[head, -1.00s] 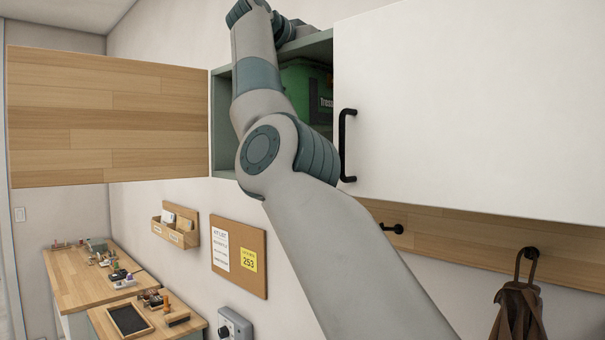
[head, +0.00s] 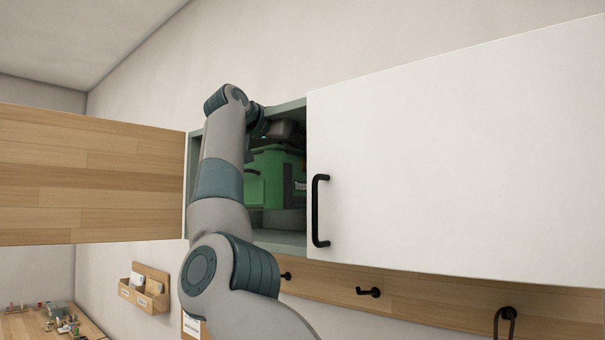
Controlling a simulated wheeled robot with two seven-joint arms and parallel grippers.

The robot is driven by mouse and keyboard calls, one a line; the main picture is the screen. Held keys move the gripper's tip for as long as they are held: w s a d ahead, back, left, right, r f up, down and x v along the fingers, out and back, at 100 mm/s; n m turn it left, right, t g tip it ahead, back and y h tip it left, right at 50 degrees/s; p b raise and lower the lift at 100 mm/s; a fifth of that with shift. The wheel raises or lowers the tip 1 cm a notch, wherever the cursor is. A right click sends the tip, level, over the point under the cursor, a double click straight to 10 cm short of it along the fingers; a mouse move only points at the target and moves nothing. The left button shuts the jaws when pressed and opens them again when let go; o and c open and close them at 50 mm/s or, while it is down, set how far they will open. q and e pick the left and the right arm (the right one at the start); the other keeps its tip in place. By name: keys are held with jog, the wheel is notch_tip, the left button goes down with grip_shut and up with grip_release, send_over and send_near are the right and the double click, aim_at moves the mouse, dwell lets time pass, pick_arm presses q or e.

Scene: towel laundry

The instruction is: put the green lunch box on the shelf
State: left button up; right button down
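The green lunch box (head: 272,180), with dark lettered side, is inside the open cabinet (head: 280,241), partly hidden by my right arm and the white door's edge. My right arm rises from the bottom and bends into the cabinet. Its dark gripper (head: 284,132) is just above the box's top. The fingertips are hidden, so I cannot tell whether they grip the box. A grey surface shows under the box; whether the box rests on it is unclear. My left gripper is out of view.
The wooden-faced door (head: 90,175) stands open at left. A white door (head: 450,160) with a black handle (head: 319,210) covers the right side. Below are a hook rail (head: 420,300), a wall organizer (head: 145,290) and a cluttered worktop (head: 50,322).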

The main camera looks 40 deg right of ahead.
aim_at(303, 168)
jog(key=shift+f, duration=1.05)
jog(key=shift+f, duration=0.45)
jog(key=shift+f+p, duration=0.45)
jog(key=shift+f, duration=0.85)
jog(key=shift+s, duration=0.1)
jog(key=c, duration=1.9)
grip_release()
jog(key=shift+a, duration=0.15)
